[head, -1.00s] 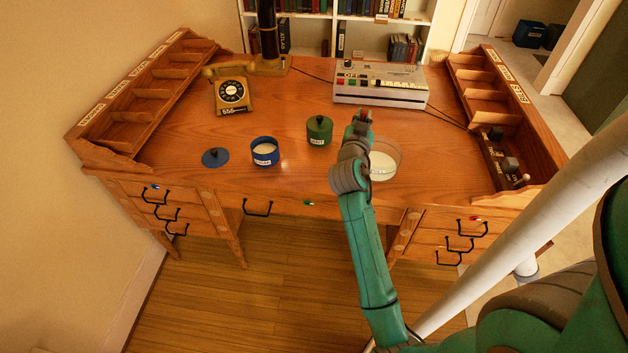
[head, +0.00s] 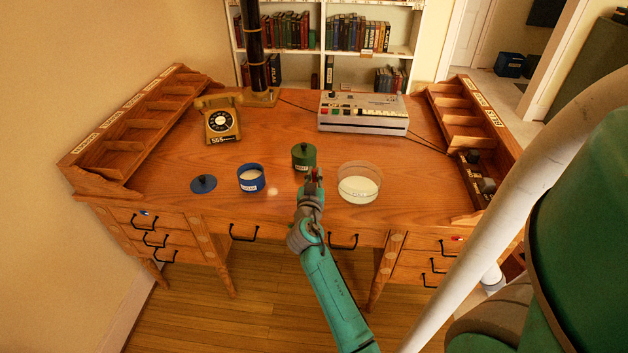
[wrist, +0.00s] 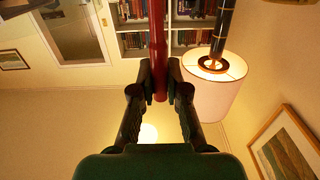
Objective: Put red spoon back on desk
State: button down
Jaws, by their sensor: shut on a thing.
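My gripper (head: 314,182) is above the desk's front edge, just in front of the green lidded pot in the head view. It is shut on the red spoon (wrist: 158,45), whose red handle stands between the fingers in the wrist view. The spoon's far end runs out of that picture. In the head view only a small red bit of it shows at the fingertips. The wooden desk (head: 275,125) has a wide bare top behind and around my gripper.
Near the front stand an open blue pot (head: 251,180), its blue lid (head: 204,184), the green pot (head: 303,157) and a clear bowl (head: 360,190) with white contents. A telephone (head: 221,122) and a grey machine (head: 363,112) stand behind. The desk's middle is clear.

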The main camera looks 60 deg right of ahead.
jog(key=shift+f, duration=0.85)
jog(key=shift+f, duration=0.1)
jog(key=c, duration=1.2)
grip_release()
